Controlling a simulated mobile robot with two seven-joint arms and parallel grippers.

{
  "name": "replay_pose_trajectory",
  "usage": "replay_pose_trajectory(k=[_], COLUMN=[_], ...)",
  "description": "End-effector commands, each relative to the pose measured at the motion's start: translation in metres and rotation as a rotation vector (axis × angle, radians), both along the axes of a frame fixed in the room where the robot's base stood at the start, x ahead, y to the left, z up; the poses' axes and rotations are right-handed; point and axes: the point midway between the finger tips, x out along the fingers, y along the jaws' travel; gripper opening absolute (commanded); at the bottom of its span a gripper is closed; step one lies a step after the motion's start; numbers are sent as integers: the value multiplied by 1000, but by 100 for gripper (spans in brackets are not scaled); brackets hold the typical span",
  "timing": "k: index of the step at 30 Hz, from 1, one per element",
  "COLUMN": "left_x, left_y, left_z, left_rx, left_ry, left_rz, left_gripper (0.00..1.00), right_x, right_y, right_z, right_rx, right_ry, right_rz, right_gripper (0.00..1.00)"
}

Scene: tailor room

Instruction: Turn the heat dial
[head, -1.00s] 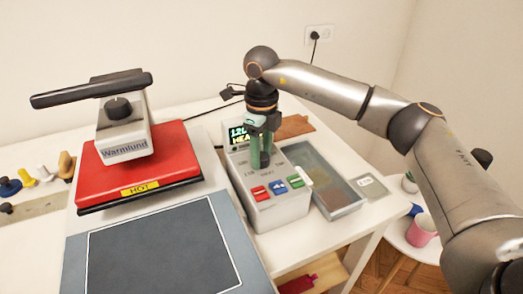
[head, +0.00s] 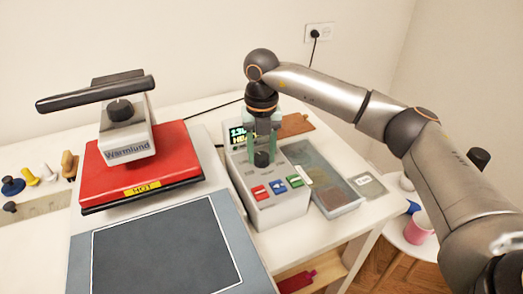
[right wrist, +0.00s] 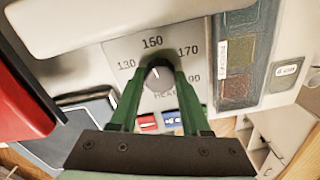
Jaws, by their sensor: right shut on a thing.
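The heat dial (head: 262,159) is a dark round knob on the sloping face of the grey control box (head: 277,211). My right gripper (head: 262,150) points down over it, with a green finger on either side, shut on the knob. In the right wrist view the dial (right wrist: 158,76) sits between the tips of the green fingers. Its white mark points up, roughly toward 150. Labels 130, 150 and 170 show around it; another label is partly hidden by a finger. The box's display (head: 238,135) is lit but partly covered by the gripper. My left gripper is out of view.
A red heat press (head: 140,170) marked HOT stands left of the box, with a grey mat (head: 165,245) in front. Red, blue and green buttons (head: 278,187) lie below the dial. A grey tray (head: 340,203) sits close on the right.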

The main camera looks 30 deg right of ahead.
Motion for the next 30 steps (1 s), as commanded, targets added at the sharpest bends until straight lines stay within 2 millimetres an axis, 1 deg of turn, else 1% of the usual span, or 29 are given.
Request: replay_pose_trajectory(k=[6,12,28,29,30], left_x=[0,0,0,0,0], left_y=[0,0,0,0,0], left_z=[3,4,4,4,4], left_rx=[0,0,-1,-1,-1], left_ry=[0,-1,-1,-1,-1], left_rz=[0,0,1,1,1], left_gripper=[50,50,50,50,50], right_x=[1,1,1,1,1], right_y=[0,0,0,0,0], right_z=[2,1,2,2,2], right_rx=[0,1,1,1,1], right_ry=[-3,-4,-5,-5,-5], right_rz=[-124,-186,-210,-210,-210], right_gripper=[0,0,0,48,52])
